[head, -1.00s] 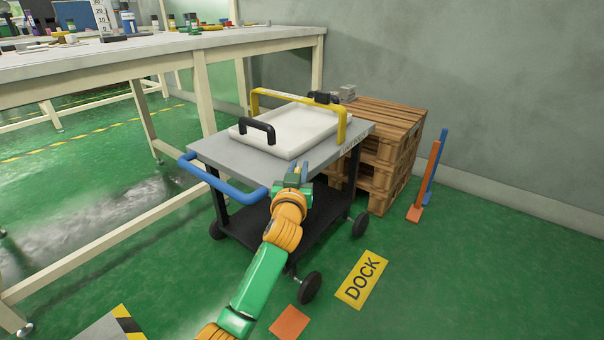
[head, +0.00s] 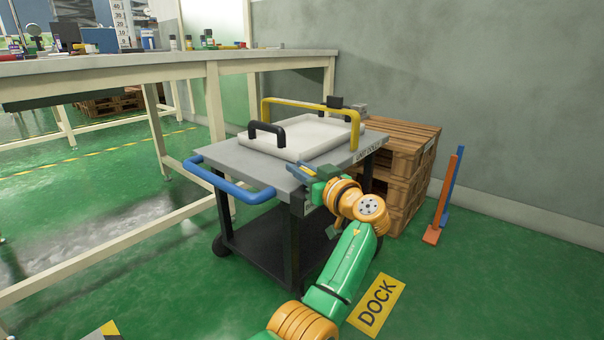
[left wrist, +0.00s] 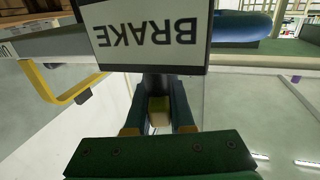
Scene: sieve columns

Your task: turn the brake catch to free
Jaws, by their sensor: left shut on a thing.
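The trolley (head: 235,155) has a grey top, a blue push handle (head: 232,188) and a dark lower shelf. A white BRAKE label (left wrist: 150,36) appears upside down in the left wrist view, at the trolley's edge. My left gripper (head: 304,172) is at the near edge of the trolley top, right of the blue handle. In the left wrist view its fingers (left wrist: 158,98) are shut on a small dark part, the brake catch (left wrist: 158,80), beside the label. The fingers hide much of the catch, and I cannot tell its setting. My right gripper is out of view.
A yellow DOCK sign (head: 376,305) lies on the floor. A long workbench (head: 120,66) is at left.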

